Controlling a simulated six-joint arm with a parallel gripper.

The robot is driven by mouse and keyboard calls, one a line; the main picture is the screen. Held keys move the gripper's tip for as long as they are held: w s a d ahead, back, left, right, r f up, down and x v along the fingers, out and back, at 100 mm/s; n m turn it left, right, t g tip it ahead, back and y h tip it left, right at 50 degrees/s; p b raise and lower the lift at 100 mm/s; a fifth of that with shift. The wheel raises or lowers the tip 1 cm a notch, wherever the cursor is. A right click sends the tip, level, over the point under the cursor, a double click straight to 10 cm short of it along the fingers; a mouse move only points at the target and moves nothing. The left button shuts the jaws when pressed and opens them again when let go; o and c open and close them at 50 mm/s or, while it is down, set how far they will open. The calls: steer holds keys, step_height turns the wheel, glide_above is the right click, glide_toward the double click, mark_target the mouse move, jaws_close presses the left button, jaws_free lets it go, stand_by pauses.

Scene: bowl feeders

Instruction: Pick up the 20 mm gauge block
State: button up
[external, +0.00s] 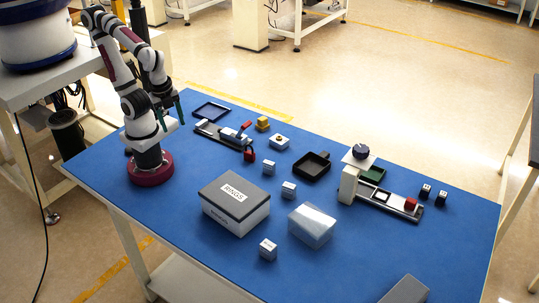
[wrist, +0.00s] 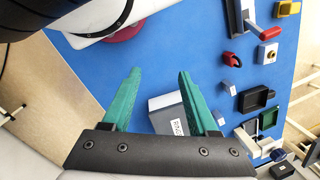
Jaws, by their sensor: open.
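Three small grey blocks with labelled faces stand on the blue table in the external view: one behind the RINGS box (external: 268,168), one to that box's right (external: 288,189), and one near the front edge (external: 267,250). The labels are too small to read, so I cannot tell which is the 20 mm gauge block. Small grey blocks also show at the right in the wrist view (wrist: 231,60). My gripper (external: 170,112) is high at the table's left end, away from the blocks. Its green fingers (wrist: 160,73) are spread with nothing between them.
The grey RINGS box (external: 250,213) and a clear box (external: 312,226) stand mid-table. A red-handled clamp fixture (external: 225,137), a black tray (external: 311,166) and a knobbed fixture (external: 350,183) stand around them. The front left is clear.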

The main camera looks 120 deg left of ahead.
steer(key=n+t+h, duration=0.2)
steer(key=n+t, duration=0.3)
steer(key=n, duration=0.2)
glide_toward(266, 161)
steer(key=shift+y, duration=0.3)
steer(key=x, duration=0.5)
steer(key=shift+w+d+f, duration=0.15)
steer(key=shift+w+f, duration=0.05)
steer(key=shift+f, duration=0.15)
steer(key=x, duration=0.5)
steer(key=shift+w+d+f, duration=0.15)
steer(key=shift+w+f, duration=0.05)
steer(key=shift+f, duration=0.15)
jaws_close()
